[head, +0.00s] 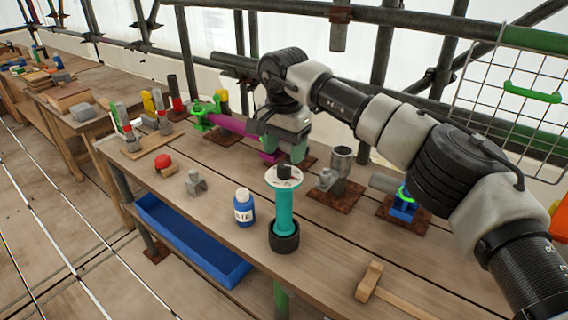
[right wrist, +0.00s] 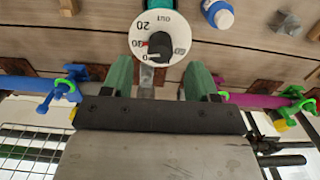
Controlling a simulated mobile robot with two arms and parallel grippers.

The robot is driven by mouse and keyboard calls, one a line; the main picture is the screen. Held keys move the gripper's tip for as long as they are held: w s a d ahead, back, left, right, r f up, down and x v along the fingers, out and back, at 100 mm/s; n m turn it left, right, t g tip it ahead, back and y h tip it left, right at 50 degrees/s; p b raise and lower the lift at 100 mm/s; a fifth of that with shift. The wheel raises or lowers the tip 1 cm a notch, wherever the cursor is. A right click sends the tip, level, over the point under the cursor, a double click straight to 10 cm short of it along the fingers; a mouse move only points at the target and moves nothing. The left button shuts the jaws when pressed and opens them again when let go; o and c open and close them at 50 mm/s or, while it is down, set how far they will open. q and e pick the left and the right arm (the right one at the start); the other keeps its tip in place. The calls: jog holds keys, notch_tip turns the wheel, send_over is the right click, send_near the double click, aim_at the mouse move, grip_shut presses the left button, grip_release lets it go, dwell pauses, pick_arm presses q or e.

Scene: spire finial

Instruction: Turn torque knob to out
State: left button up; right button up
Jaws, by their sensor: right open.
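The torque knob is a black knob (head: 284,170) on a round white dial (head: 283,181), atop a teal upright tool (head: 285,208) standing in a dark round base. In the right wrist view the black knob (right wrist: 160,43) sits on the dial (right wrist: 174,27), which shows OUT, 20 and smaller marks. A red mark shows at the knob's left side, away from OUT; its exact reading is unclear. My left gripper is out of view.
A blue bottle (head: 244,208) stands close left of the tool. A grey clamp (head: 195,183) and a red-topped part (head: 163,164) lie further left. A metal cylinder fixture (head: 341,162) is to the right. A wooden mallet (head: 370,281) lies at the front right.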

aim_at(284, 164)
jog(key=shift+f+p, duration=0.3)
jog(key=shift+f, duration=2.1)
jog(key=c, duration=0.9)
